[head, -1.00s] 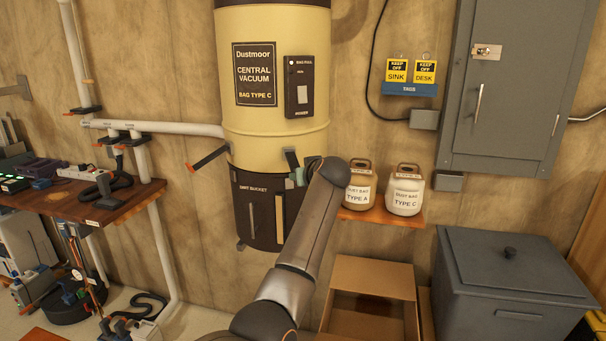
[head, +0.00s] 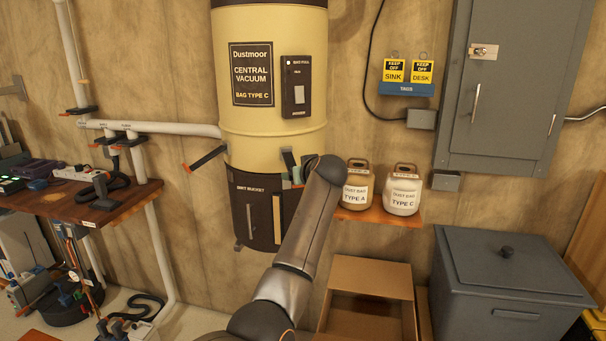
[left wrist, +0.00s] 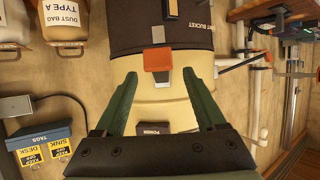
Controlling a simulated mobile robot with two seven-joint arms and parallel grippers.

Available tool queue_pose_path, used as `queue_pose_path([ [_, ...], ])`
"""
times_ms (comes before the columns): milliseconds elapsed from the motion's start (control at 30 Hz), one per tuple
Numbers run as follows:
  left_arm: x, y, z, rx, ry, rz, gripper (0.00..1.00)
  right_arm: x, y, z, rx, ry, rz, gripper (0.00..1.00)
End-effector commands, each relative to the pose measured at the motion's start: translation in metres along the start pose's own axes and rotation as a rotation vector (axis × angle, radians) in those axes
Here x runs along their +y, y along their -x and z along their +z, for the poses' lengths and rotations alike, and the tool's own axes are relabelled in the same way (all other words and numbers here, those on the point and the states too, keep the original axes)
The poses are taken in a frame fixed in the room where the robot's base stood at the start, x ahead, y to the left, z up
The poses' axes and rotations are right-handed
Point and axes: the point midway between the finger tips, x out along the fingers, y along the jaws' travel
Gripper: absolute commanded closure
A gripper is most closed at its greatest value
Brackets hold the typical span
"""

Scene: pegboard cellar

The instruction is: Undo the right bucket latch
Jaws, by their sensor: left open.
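The dirt bucket (head: 256,206) is the dark lower part of the cream central vacuum (head: 277,70). In the left wrist view, the scene is upside down and the bucket (left wrist: 170,30) is at the top. The right latch, with an orange tab (left wrist: 158,58), lies between and just beyond my left gripper's open green fingers (left wrist: 158,92). They look empty. My right gripper is out of view.
An open cardboard box (head: 370,275) and a grey bin (head: 510,290) stand below. A cluttered wooden bench (head: 110,205) is at the left.

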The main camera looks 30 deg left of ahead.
Motion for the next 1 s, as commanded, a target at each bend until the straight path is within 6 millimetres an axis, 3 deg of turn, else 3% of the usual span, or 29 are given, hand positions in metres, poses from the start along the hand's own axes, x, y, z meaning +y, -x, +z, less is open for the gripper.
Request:
queue_pose_path([
  [233, 0.001, 0.026, 0.002, 0.002, 0.002, 0.004, 0.28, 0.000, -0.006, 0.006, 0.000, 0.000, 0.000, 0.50],
  [500, 0.001, 0.082, 0.002, 0.003, 0.003, 0.004, 0.28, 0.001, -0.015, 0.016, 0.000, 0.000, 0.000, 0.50],
  [700, 0.001, 0.113, 0.000, 0.004, 0.001, 0.002, 0.28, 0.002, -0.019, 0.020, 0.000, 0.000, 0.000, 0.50],
  [1000, 0.000, 0.124, -0.001, 0.003, 0.000, 0.001, 0.28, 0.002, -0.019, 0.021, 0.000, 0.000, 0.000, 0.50],
])
